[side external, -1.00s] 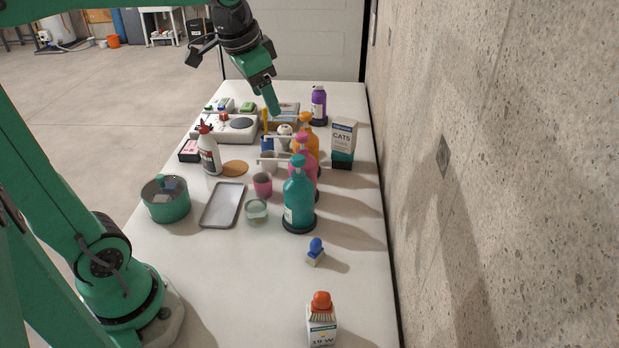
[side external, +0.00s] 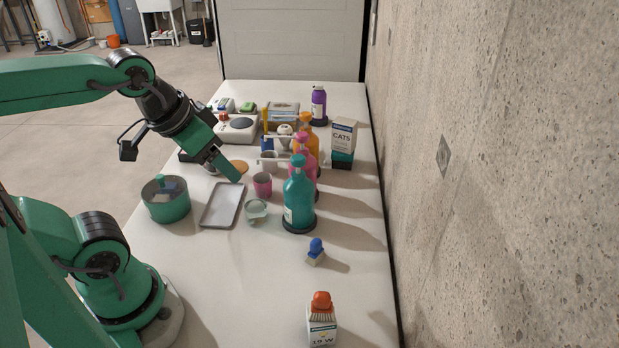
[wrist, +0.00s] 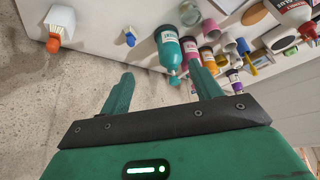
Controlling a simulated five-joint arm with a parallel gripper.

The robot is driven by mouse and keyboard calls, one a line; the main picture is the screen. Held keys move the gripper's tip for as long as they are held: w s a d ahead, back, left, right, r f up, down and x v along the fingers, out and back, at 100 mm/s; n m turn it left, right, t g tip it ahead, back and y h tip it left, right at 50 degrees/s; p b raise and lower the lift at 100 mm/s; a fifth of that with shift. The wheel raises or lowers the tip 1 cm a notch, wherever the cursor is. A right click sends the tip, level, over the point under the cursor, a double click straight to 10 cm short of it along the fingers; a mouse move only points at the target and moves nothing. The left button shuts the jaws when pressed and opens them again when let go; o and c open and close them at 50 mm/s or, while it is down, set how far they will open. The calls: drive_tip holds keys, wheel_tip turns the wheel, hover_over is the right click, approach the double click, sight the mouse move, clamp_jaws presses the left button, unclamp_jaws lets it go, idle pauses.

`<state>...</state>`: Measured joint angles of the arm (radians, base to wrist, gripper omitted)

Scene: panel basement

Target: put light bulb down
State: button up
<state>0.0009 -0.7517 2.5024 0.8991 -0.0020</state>
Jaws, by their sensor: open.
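My gripper (side external: 232,174) hangs above the far end of the grey tray, left of the pink cup. In the wrist view its two fingers (wrist: 158,75) are apart with nothing between them. I cannot pick out a light bulb for sure. A small white rounded thing (side external: 285,130) sits among the items by the white rack and could be it, but it is too small to tell. A white box (side external: 322,336) printed "10 W" stands at the front with an orange-topped brush (side external: 321,304) on it; the box also shows in the wrist view (wrist: 62,18).
The grey tray (side external: 222,205), green pot (side external: 167,205), pink cup (side external: 263,184) and glass (side external: 256,211) are nearby. Teal (side external: 298,198), pink and orange bottles stand to the right. The front left tabletop is clear.

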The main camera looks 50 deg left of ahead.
drive_tip(key=c, duration=0.6)
drive_tip(key=shift+w+a+r+m, duration=0.15)
drive_tip(key=shift+w+r+m, duration=0.15)
drive_tip(key=shift+w+r, duration=0.2)
drive_tip(key=c, duration=0.8)
drive_tip(key=w+a+r+m, duration=0.1)
drive_tip(key=w, duration=0.2)
drive_tip(key=w+a+r+m+g, duration=0.1)
drive_tip(key=w+r+m, duration=0.1)
drive_tip(key=w, duration=0.1)
drive_tip(key=w+a+r+m, duration=0.1)
drive_tip(key=w+m, duration=0.1)
drive_tip(key=w, duration=0.2)
drive_tip(key=shift+a+r, duration=0.2)
clamp_jaws()
drive_tip(key=w+a+m+g, duration=0.2)
drive_tip(key=w+a+m, duration=0.4)
drive_tip(key=w, duration=0.5)
drive_tip(key=w+a+f+m+g, duration=0.2)
drive_tip(key=w+a+f+m, duration=0.9)
drive_tip(key=w+a+f, duration=0.2)
wheel_tip(320, 180, down, 2)
drive_tip(key=shift+a+f+g, duration=0.2)
drive_tip(key=shift+a+g, duration=0.1)
drive_tip(key=shift+a, duration=0.95)
